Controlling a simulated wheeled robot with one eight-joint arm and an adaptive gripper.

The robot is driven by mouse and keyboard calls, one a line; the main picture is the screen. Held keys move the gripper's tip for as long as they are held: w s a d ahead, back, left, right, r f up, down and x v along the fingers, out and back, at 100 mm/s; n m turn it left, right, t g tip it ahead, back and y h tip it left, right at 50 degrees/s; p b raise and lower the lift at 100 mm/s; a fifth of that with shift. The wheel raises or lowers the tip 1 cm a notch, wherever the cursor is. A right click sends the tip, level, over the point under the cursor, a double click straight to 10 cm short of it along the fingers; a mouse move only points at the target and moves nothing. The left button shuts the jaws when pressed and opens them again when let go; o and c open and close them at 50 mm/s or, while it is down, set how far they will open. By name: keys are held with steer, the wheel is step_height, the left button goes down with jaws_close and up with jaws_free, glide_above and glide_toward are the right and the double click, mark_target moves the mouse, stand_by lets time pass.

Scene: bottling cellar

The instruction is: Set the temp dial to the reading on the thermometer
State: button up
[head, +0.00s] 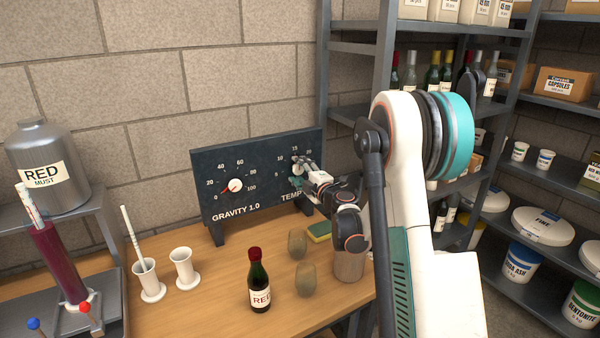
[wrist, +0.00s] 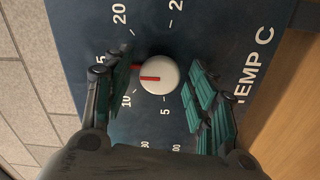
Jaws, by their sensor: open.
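The temp dial is a white round knob (wrist: 158,75) with a red pointer on a dark panel (head: 232,165), clear in the wrist view. The pointer aims left, between the 10 and 20 marks, near the part-hidden 15. My gripper (wrist: 160,92) is open, its teal fingers on either side of the knob; I cannot tell whether they touch it. In the head view my gripper (head: 299,174) is at the panel's right dial and partly hides it. A white marked stick (head: 28,203) stands in a tall dark red cylinder; another slim white stick (head: 131,235) leans in a white cup. Which is the thermometer is unclear; no reading is legible.
The gravity dial (head: 235,185) is left on the panel. Loaded shelves (head: 545,205) stand at right.

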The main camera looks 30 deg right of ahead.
steer(key=s, duration=1.2)
steer(key=shift+d, duration=0.2)
